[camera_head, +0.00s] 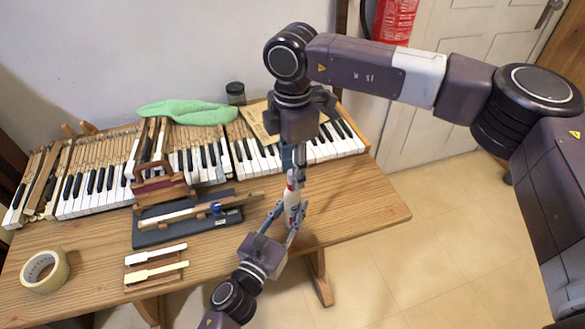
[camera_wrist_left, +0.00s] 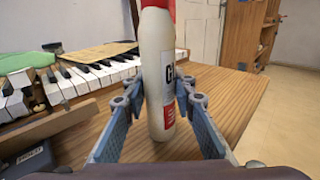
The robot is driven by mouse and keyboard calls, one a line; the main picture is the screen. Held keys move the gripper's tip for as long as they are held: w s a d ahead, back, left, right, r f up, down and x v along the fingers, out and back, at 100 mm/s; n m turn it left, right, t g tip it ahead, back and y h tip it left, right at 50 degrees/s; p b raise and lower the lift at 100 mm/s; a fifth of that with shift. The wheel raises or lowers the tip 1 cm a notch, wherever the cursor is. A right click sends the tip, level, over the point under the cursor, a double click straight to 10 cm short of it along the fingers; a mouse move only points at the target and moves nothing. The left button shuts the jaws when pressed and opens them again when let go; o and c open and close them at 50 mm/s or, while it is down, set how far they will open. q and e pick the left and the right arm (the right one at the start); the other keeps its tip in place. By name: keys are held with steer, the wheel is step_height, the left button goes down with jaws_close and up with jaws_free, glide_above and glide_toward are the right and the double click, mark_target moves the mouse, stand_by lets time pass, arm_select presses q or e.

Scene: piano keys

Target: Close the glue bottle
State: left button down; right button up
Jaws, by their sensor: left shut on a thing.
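The glue bottle (camera_head: 292,199) is white with a red top and stands upright near the right front of the wooden table. In the left wrist view, its white body (camera_wrist_left: 158,70) with a part-seen label fills the space between my left fingers. My left gripper (camera_head: 288,216) is shut on the body from the front. My right gripper (camera_head: 292,158) points down directly above the bottle, at its red top. Its fingers are largely hidden by its own wrist, so I cannot tell if they touch the top or hold a cap. The bottle's tip is hidden.
A piano keyboard (camera_head: 95,188) lies along the table's back, with a green cloth (camera_head: 188,112) and dark jar (camera_head: 235,93) behind it. A blue-grey tray (camera_head: 170,236), loose key pieces (camera_head: 155,262) and a tape roll (camera_head: 44,271) lie left. The table's right end is clear.

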steer(key=shift+r, duration=2.25)
steer(key=shift+c, duration=0.4)
